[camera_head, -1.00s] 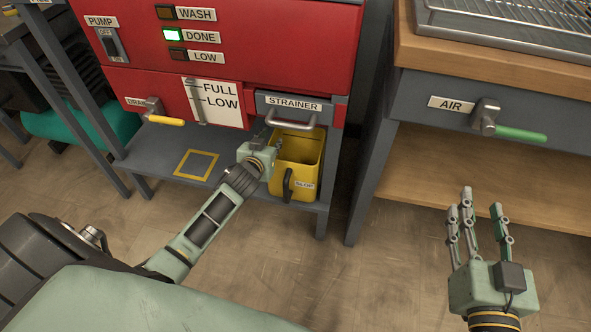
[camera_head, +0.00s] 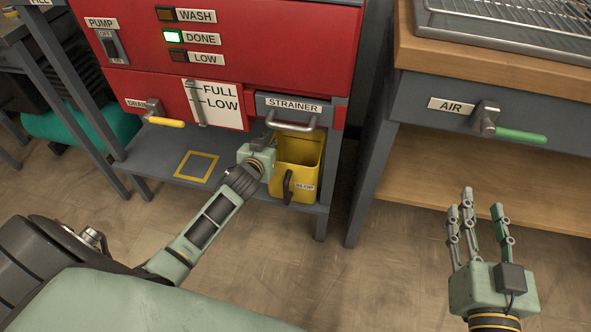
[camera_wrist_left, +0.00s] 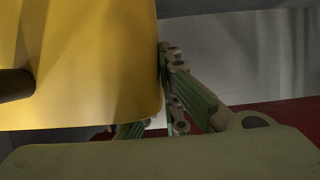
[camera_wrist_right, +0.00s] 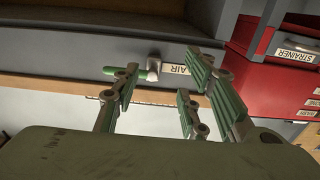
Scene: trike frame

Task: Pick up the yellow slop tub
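The yellow slop tub (camera_head: 302,150) stands on the grey shelf under the strainer, its dark handle at the front beside the SLOP label. My left gripper (camera_head: 265,146) is at the tub's left side near the rim; its fingers are small and partly hidden in the head view. In the left wrist view the tub's yellow wall (camera_wrist_left: 90,70) fills the upper left. Bent fingers of my left gripper (camera_wrist_left: 172,90) lie against or very near its edge; how firmly they close on it cannot be told. My right gripper (camera_head: 476,225) is open and empty, its fingers also spread in the right wrist view (camera_wrist_right: 165,95).
The strainer drawer handle (camera_head: 291,126) juts out just above the tub. The shelf (camera_head: 140,160) has a bare yellow-outlined square (camera_head: 197,167) left of the tub. A grey leg stands at its right. The drain lever (camera_head: 165,121) and air lever (camera_head: 520,136) stick out.

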